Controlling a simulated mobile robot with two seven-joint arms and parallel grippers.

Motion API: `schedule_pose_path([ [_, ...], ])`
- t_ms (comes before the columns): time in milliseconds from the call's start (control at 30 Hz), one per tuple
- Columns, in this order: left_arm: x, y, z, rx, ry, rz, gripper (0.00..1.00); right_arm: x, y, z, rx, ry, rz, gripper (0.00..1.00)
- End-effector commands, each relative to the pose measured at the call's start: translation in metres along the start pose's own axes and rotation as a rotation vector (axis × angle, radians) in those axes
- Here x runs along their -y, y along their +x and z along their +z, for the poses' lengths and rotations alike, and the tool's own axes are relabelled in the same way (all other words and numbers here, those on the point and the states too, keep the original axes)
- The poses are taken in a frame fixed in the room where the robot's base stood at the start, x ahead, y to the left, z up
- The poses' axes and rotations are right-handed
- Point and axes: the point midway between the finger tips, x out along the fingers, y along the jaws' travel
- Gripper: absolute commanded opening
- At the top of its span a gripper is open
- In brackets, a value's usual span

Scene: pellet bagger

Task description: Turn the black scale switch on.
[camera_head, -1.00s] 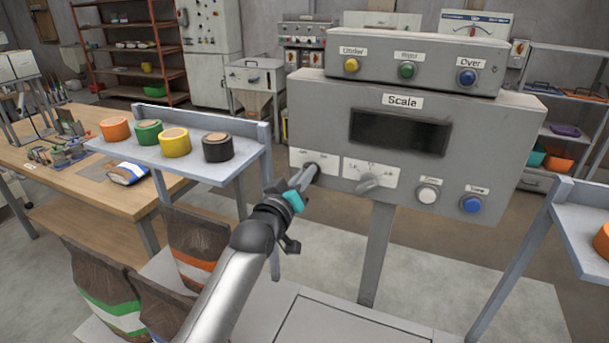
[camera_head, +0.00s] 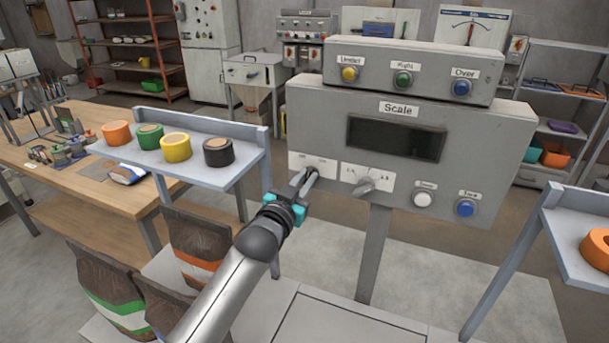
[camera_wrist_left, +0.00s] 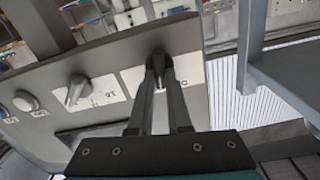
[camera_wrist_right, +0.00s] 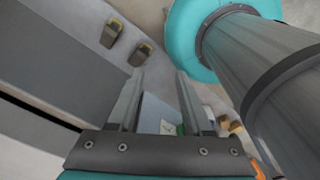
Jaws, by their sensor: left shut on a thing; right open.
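The grey scale (camera_head: 475,150) stands in the middle of the head view, with a dark display (camera_head: 395,138). The black scale switch (camera_wrist_left: 158,62) is a small knob on a white label plate (camera_head: 326,168) at the panel's lower left. My left gripper (camera_head: 309,176) is shut on this switch; its fingers (camera_wrist_left: 160,78) pinch the knob from both sides in the left wrist view and hide part of it. The switch's exact setting is hard to read. My right gripper (camera_wrist_right: 159,74) is open and empty in the right wrist view, and is outside the head view.
A grey selector knob (camera_head: 365,185) sits just right of the switch, with white (camera_head: 423,199) and blue (camera_head: 466,208) buttons beyond. A shelf with tape rolls (camera_head: 190,178) stands left of the scale. Filled bags (camera_head: 195,245) stand below, near my left arm.

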Motion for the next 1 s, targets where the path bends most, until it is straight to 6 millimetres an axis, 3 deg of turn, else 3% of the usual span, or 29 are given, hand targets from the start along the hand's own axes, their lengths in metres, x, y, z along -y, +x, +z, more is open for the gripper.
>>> schedule_pose_path([
  [400,-0.0024,0.0000,0.0007,0.002,0.282,0.000,0.00,-0.0004,-0.0070,-0.0004,0.000,0.001,0.000,0.50],
  [1000,-0.0028,-0.0001,0.0014,0.002,0.370,0.000,0.00,-0.0004,-0.0081,-0.0006,0.000,0.000,0.000,0.50],
])
